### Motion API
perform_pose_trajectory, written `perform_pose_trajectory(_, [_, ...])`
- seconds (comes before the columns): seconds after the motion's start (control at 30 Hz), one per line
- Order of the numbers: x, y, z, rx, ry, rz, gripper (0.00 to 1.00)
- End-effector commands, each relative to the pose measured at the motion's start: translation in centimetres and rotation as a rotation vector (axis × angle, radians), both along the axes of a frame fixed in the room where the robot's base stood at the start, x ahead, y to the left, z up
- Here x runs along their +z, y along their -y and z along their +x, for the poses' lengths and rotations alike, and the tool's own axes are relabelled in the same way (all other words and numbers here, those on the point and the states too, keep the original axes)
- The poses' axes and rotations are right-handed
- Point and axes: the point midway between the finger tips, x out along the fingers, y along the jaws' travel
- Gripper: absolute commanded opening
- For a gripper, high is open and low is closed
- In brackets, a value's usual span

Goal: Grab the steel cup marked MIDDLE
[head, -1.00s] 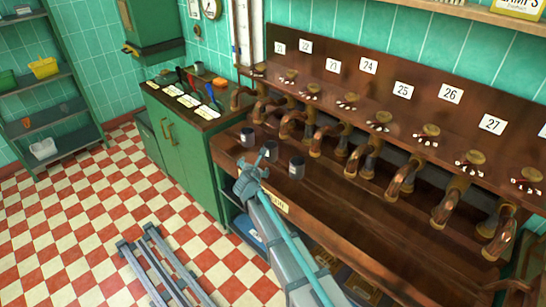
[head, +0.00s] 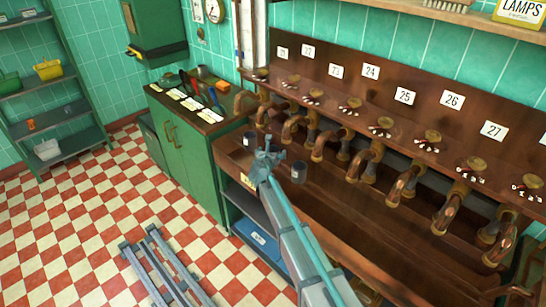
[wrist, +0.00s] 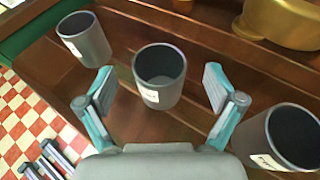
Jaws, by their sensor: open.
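Three grey steel cups with white labels stand in a row on the dark wooden bench. In the wrist view the centre cup (wrist: 160,92) sits upright between the fingers of my open gripper (wrist: 160,72), with a gap on both sides. Its label is too small to read surely. Another cup (wrist: 88,42) stands at the upper left and a third (wrist: 268,140) at the lower right, outside the fingers. In the head view my gripper (head: 268,150) hides the centre cup; the far cup (head: 249,140) and near cup (head: 299,173) show on either side.
Copper spouts (head: 318,143) line the bench behind the cups, under numbered cards. A green cabinet (head: 190,160) with tools on top stands left of the bench. The checkered floor is open at left.

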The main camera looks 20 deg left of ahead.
Motion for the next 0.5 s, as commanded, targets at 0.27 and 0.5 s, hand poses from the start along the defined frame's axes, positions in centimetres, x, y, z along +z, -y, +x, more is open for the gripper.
perform_pose_trajectory(0.27, [-1.3,-0.7,3.2,-0.001,0.0,0.0,0.92])
perform_pose_trajectory(0.5, [-1.4,-0.7,3.2,0.0,0.0,0.0,0.92])
